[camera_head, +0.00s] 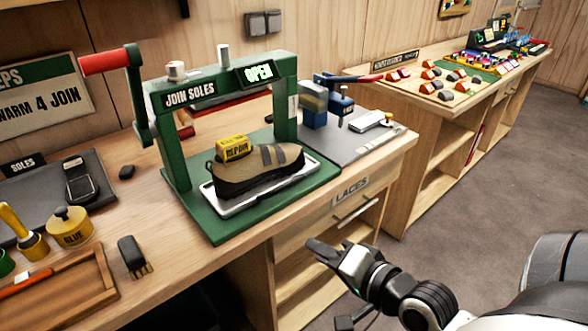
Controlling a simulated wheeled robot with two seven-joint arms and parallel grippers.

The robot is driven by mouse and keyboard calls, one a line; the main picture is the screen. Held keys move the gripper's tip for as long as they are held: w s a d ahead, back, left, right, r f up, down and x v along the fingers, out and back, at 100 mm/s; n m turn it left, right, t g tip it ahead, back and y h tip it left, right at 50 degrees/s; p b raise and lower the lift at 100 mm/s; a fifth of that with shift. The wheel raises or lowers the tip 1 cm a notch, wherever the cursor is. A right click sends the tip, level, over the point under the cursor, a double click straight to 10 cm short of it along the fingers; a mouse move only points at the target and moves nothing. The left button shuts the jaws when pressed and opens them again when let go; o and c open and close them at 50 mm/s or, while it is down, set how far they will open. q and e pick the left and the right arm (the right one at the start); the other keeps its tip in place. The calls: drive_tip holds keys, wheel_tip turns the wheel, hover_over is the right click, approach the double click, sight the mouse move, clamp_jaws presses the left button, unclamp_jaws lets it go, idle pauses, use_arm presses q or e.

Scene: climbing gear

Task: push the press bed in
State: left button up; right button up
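The green press (179,151), labelled JOIN SOLES, stands on the workbench, with a lit OPEN display and a red-handled lever (106,61) at its upper left. Its bed, a pale tray (220,207), lies on the green base and sticks out toward the front. A tan and dark shoe (262,170) sits on the bed with a yellow block (234,148) on or against it. My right gripper (326,252) is in front of the bench, lower than the bed and apart from it. Its finger opening is hard to make out. My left gripper is not in view.
A drawer labelled LACES (338,216) with a bar handle is just behind my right gripper. A yellow glue pot (70,226), a brush (133,257) and a wooden tray (105,270) occupy the left bench. A second bench (440,122) with colourful holds stands at right. Floor is clear there.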

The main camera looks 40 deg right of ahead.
sight(286, 188)
drive_tip(key=d+r+m+t+p, duration=0.1)
drive_tip(key=d+r+m, duration=0.2)
drive_tip(key=r+m, duration=0.3)
drive_tip(key=shift+n+h, duration=0.4)
drive_tip(key=shift+n, duration=0.2)
drive_tip(key=x, duration=0.5)
drive_tip(key=r+p+x, duration=0.1)
drive_tip(key=x, duration=0.9)
drive_tip(key=shift+w+r, duration=0.2)
drive_tip(key=shift+w, duration=0.25)
clamp_jaws()
